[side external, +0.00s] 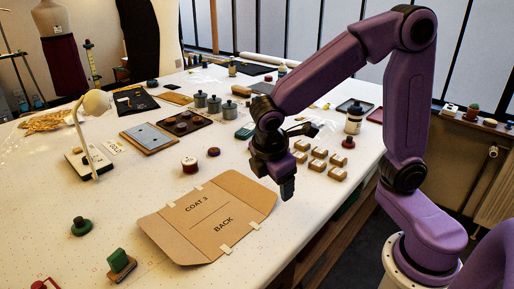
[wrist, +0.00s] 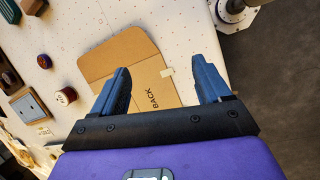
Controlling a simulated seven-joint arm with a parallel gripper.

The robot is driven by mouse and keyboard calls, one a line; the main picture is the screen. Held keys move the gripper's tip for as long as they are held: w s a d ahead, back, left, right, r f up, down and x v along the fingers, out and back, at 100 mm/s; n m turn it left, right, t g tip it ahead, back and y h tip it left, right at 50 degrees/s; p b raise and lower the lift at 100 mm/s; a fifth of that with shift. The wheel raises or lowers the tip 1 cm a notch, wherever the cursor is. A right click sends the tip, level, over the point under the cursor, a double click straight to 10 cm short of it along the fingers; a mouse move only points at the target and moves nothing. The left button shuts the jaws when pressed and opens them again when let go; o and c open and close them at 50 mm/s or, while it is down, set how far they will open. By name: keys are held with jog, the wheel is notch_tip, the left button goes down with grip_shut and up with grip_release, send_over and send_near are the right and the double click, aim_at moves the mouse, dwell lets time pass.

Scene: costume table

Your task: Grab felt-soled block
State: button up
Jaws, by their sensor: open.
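A block with a green upper part and a tan base (side external: 120,262) stands at the front left of the table in the side external view. It may be the felt-soled block, but I cannot make out felt on its underside. It does not show clearly in the wrist view. My gripper (side external: 287,190) points down above the right edge of the folded cardboard marked "COAT 3 BACK" (side external: 207,215), well to the right of the block. In the wrist view my gripper (wrist: 160,72) has its fingers wide apart with nothing between them, over the cardboard (wrist: 115,52).
A round green-topped piece (side external: 80,226) stands behind the block. Several small tan blocks (side external: 318,164) lie at right.

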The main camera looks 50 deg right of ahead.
jog(key=w+d+f+n+h, duration=0.1)
jog(key=w+d+f+h, duration=0.1)
jog(key=w, duration=0.7)
jog(key=w+d+f+n+h, duration=0.1)
jog(key=w+d+h, duration=0.3)
jog(key=w, duration=0.4)
jog(key=w+d+f+n+h, duration=0.1)
jog(key=w+d+f+h, duration=0.2)
jog(key=w, duration=0.6)
jog(key=shift+w+f+g, duration=0.1)
jog(key=shift+w+g, duration=0.2)
jog(key=shift+g, duration=0.1)
jog(key=shift+w+d+f+h, duration=0.25)
jog(key=shift+d+h, duration=0.15)
jog(key=shift+d, duration=0.2)
jog(key=x, duration=1.1)
jog(key=shift+x, duration=2.95)
jog(key=shift+w+f, duration=0.1)
jog(key=c, duration=0.8)
